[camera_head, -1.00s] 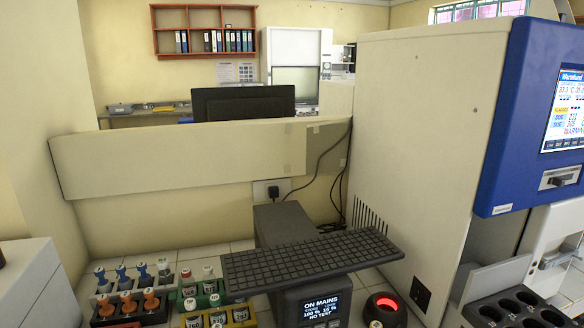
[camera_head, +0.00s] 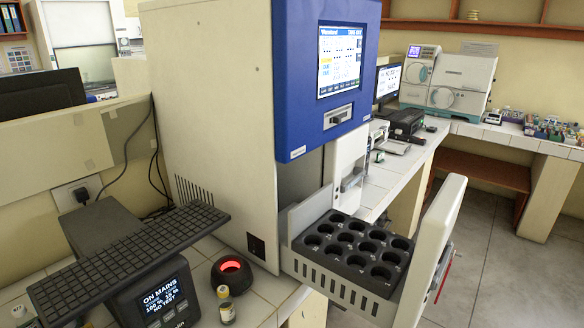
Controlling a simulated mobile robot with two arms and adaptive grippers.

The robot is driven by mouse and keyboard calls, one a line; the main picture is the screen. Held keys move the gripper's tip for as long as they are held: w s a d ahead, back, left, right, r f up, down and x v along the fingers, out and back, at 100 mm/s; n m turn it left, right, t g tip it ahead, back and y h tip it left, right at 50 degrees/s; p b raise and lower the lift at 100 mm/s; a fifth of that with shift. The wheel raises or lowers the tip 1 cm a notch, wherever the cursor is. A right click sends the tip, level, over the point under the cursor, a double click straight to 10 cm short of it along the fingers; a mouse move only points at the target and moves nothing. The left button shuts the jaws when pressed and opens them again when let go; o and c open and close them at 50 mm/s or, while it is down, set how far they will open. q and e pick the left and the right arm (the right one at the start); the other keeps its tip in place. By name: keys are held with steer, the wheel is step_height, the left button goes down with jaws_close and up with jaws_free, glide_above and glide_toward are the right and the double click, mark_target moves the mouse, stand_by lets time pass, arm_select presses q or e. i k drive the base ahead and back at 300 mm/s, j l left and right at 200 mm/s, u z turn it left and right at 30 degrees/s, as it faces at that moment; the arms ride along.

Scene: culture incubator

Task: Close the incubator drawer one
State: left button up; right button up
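The incubator (camera_head: 210,120) stands in the middle of the view, with a cream body and a blue front panel (camera_head: 290,90) that carries a lit screen (camera_head: 340,60). Below the panel a drawer (camera_head: 340,285) is pulled out toward the lower right. It holds a black rack (camera_head: 355,252) with several round, empty-looking holes. The drawer's upright cream front (camera_head: 440,245) stands at its outer end, with a thin red strip on its outer face. Neither of my grippers shows in this view.
Left of the drawer are a black keyboard (camera_head: 140,255), a device with a lit display (camera_head: 160,300), a red-lit round device (camera_head: 231,272) and a small vial (camera_head: 226,305). A tiled counter (camera_head: 400,180) runs behind. Open floor (camera_head: 490,265) lies right of the drawer.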

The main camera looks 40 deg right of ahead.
mark_target(386, 279)
steer(key=l+z, duration=0.1)
steer(key=z, duration=0.9)
steer(key=l+z, duration=0.1)
steer(key=z, duration=0.35)
steer(key=i+z, duration=0.1)
steer(key=z, duration=0.4)
